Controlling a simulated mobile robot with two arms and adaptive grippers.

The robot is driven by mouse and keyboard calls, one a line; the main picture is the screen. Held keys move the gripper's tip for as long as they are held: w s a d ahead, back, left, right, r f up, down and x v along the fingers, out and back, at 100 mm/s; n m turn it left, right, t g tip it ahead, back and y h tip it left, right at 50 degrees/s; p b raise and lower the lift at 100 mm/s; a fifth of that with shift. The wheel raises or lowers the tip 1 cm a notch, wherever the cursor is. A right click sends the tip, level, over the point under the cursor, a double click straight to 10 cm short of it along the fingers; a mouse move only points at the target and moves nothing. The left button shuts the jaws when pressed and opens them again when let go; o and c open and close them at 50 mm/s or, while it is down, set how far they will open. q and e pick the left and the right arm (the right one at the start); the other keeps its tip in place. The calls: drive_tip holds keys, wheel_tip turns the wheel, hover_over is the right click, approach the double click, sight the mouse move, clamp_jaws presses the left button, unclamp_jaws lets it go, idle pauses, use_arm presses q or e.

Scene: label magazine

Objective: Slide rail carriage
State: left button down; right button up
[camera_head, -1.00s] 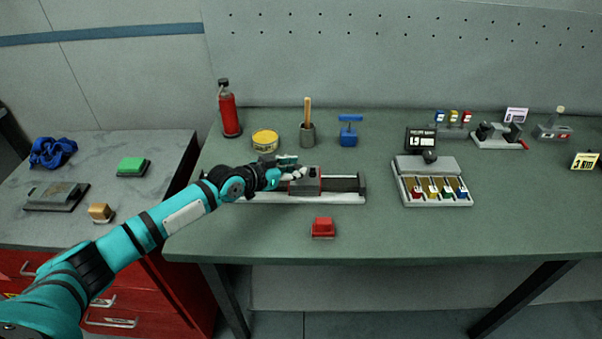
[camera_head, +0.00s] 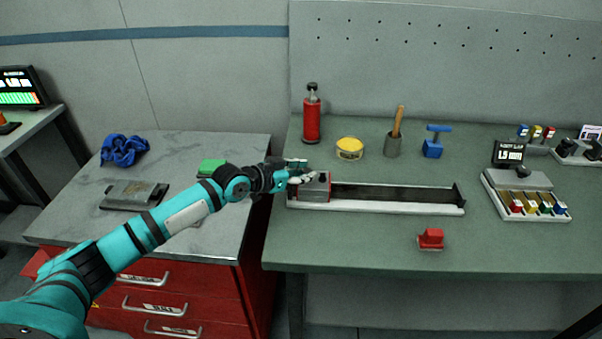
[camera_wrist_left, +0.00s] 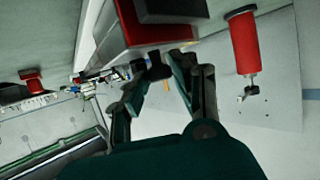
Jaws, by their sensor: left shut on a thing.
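The rail (camera_head: 400,199) lies along the front half of the green bench, with a pale base and a dark channel. The rail carriage (camera_head: 314,190), a grey block with red edges and a dark knob on top, sits at the rail's left end. My left gripper (camera_head: 303,178) is at the carriage's top, shut on it; the fingers hide part of it. In the left wrist view the fingers (camera_wrist_left: 156,72) close around a dark piece, seemingly the knob, beside the carriage's red and grey side (camera_wrist_left: 165,33). My right gripper is not in view.
A red bottle (camera_head: 312,118), a yellow tin (camera_head: 349,148), a cup with a wooden handle (camera_head: 393,146) and a blue tool (camera_head: 433,147) stand behind the rail. A red button block (camera_head: 431,238) is in front. The channel right of the carriage is clear.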

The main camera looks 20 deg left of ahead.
use_arm(q)
drive_tip(key=shift+a, duration=0.15)
drive_tip(key=c, duration=1.1)
unclamp_jaws()
drive_tip(key=shift+s, duration=0.1)
drive_tip(key=v, duration=1.2)
